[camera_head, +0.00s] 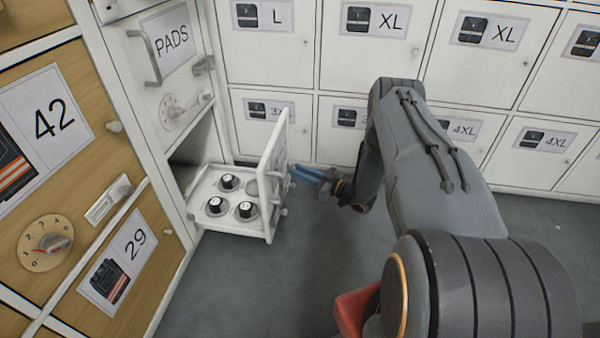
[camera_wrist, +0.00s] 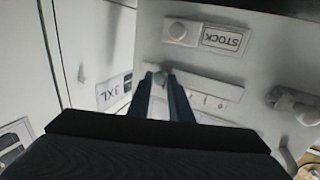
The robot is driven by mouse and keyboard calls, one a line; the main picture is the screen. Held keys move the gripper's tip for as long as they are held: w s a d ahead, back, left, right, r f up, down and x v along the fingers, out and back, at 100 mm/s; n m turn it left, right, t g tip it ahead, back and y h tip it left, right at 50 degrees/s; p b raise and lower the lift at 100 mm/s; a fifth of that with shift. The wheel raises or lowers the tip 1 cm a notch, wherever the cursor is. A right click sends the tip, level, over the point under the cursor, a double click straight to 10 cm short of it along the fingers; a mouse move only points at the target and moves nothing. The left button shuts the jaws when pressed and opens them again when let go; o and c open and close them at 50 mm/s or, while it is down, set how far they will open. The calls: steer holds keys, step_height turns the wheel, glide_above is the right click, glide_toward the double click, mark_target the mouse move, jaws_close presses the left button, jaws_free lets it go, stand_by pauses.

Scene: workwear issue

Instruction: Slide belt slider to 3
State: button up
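A slider strip (camera_wrist: 215,88) with small marks runs across the light drawer front in the wrist view. Its small grey knob (camera_wrist: 160,74) is at the strip's left end; no lettering naming it as belt is readable. My gripper (camera_wrist: 163,82) has its two dark blue fingers at this knob, one on each side, with a gap between them. Whether they press on the knob, I cannot tell. In the head view my gripper (camera_head: 300,174) is at the outer face of the pulled-out drawer's front panel (camera_head: 274,150); the slider is hidden there.
The open white drawer (camera_head: 207,222) holds several round parts, including black knobs. Another slider (camera_head: 108,201) and a dial (camera_head: 45,243) are on the wooden cabinet. Grey floor is clear.

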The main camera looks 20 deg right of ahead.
jaws_close()
steer(key=shift+s+a+p, duration=0.35)
steer(key=shift+s+p, duration=0.2)
steer(key=shift+s, duration=0.05)
steer(key=shift+s+a+p, duration=0.35)
steer(key=shift+s+p, duration=0.15)
steer(key=shift+s, duration=0.05)
steer(key=o, duration=0.5)
jaws_free()
steer(key=shift+o, duration=0.2)
